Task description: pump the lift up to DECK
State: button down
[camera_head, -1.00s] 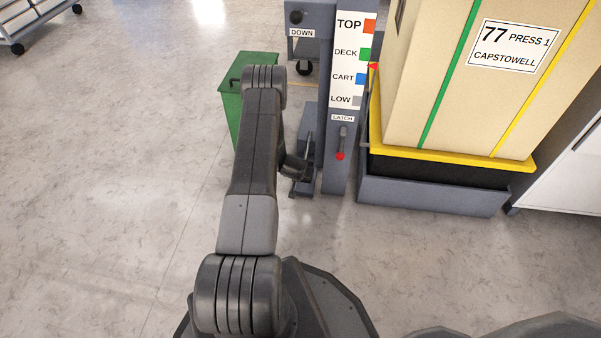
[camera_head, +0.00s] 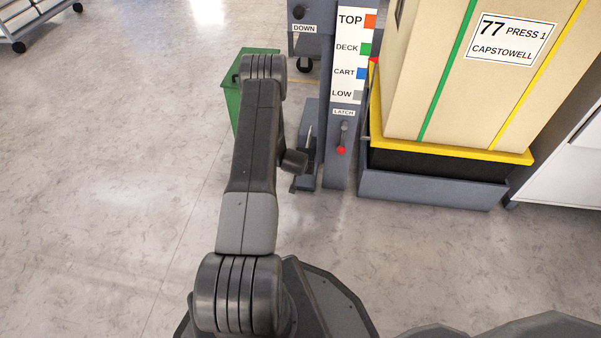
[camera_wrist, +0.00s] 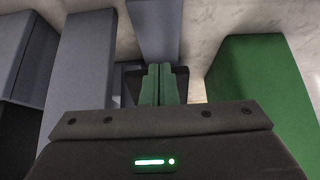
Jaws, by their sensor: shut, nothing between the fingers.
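The lift's grey column (camera_head: 337,172) carries a scale (camera_head: 350,62) marked TOP, DECK, CART and LOW. A red pointer (camera_head: 374,60) shows at its right edge, a little below the green DECK square. The yellow-edged platform (camera_head: 450,150) bears a tall tan crate (camera_head: 440,90) labelled 77 PRESS 1. The latch lever (camera_head: 342,138) with a red knob hangs down on the column. My gripper (camera_wrist: 161,70) is shut and empty, above a dark part (camera_wrist: 130,82) low by the column. Whether it touches that part cannot be told. My arm hides part of this in the head view.
A green box (camera_head: 230,98) stands left of the column, and on the right in the wrist view (camera_wrist: 255,75). A grey post with a DOWN label (camera_head: 304,29) stands behind. A white cabinet (camera_head: 565,165) is at right.

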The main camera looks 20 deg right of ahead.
jog(key=s+p+v, duration=0.1)
jog(key=p+v, duration=0.1)
jog(key=v, duration=0.7)
jog(key=shift+a+f, duration=0.25)
jog(key=shift+f, duration=0.15)
dwell(0.5)
